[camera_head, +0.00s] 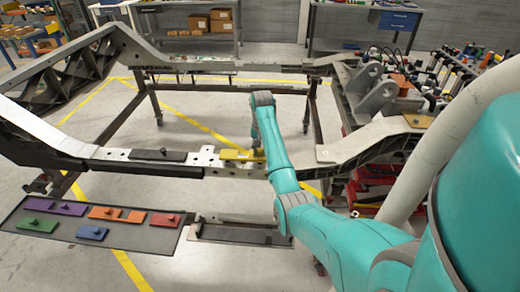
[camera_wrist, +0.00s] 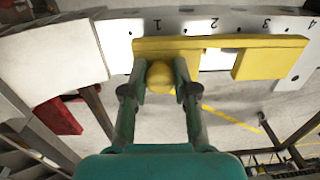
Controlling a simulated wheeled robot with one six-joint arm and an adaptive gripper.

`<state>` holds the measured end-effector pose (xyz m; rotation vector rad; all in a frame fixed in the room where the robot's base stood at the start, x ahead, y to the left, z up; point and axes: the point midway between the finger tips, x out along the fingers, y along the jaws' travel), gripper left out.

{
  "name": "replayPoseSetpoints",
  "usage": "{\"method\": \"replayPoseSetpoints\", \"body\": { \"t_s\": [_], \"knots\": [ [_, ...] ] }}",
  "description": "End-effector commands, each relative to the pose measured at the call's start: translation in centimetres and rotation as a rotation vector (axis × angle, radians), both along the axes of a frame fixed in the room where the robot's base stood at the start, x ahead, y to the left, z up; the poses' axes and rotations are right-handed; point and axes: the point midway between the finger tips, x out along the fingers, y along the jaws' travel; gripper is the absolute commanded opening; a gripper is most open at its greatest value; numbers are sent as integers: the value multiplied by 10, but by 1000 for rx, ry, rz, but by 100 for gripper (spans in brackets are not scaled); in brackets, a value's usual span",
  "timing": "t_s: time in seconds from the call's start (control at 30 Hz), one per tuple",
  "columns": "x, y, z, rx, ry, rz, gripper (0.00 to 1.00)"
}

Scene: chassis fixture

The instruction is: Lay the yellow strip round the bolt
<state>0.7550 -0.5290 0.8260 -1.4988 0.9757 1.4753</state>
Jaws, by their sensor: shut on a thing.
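The yellow strip (camera_head: 238,155) is at the front rail of the chassis (camera_head: 200,160) in the head view. In the wrist view the yellow strip (camera_wrist: 220,44) lies along the pale rail face marked 1 to 4, with a gap on its near side and a round yellow knob (camera_wrist: 162,77). My gripper (camera_wrist: 163,82) is shut on the knob, one finger on each side. In the head view my gripper (camera_head: 258,152) is mostly hidden by my arm. I cannot make out the bolt, nor whether the strip touches the rail.
A dark tray (camera_head: 70,233) on the floor side holds purple, orange, red, green and blue pieces. A second dark tray (camera_head: 235,235) beside it looks empty. A black piece (camera_head: 157,155) sits on the rail left of the strip. A cluttered tool area (camera_head: 440,85) stands at right.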

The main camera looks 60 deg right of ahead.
Motion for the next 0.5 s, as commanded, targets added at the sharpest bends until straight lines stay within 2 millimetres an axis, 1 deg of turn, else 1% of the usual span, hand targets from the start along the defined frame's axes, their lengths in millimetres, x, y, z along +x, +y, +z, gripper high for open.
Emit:
{"method": "replayPoseSetpoints", "body": {
  "t_s": [0.5],
  "knots": [
    [0,0,-13,0,0,0,0]
  ]
}}
